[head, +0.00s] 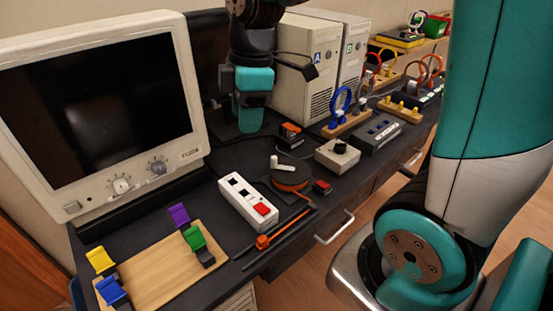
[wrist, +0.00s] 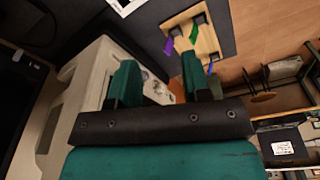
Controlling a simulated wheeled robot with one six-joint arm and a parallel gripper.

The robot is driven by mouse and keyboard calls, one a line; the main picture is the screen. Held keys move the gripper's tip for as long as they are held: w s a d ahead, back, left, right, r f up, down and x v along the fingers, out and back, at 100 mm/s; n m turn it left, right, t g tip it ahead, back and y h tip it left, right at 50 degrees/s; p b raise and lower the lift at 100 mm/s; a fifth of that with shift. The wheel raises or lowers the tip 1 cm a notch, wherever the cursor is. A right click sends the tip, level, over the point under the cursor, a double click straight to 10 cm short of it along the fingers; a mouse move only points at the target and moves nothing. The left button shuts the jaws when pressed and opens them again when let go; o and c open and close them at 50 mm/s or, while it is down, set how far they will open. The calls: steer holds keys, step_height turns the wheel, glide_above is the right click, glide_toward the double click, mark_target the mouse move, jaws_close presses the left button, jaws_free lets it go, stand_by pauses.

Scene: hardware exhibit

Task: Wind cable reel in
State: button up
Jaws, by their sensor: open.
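The cable reel (head: 289,181) lies on the dark desk in the middle of the head view. It is a low round drum with orange cable around it and a pale crank handle (head: 277,163) on top. A red and black block (head: 321,187) sits just right of it. My gripper (head: 249,124) hangs above the back of the desk, behind the reel and apart from it. In the wrist view my gripper (wrist: 156,72) has its two teal fingers spread with nothing between them. The reel cannot be made out in the wrist view.
A monitor (head: 100,110) stands at left; it also shows in the wrist view (wrist: 85,85). A white switch strip (head: 248,202), a rod with an orange slider (head: 263,242) and a grey knob box (head: 338,157) surround the reel. A wooden clip board (head: 152,265) lies front left.

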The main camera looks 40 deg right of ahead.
mark_target(274, 157)
steer(key=w+d+f+n+h, duration=0.1)
steer(key=w+d+f+n, duration=0.15)
steer(key=d, duration=0.35)
steer(key=w+d+f+n, duration=0.1)
steer(key=w+d+n, duration=0.1)
steer(key=w+d, duration=0.25)
steer(key=shift+g, duration=0.3)
steer(key=f, duration=1.6)
steer(key=shift+s+d+f+b, duration=0.3)
steer(key=shift+d+f+b, duration=0.05)
jaws_close()
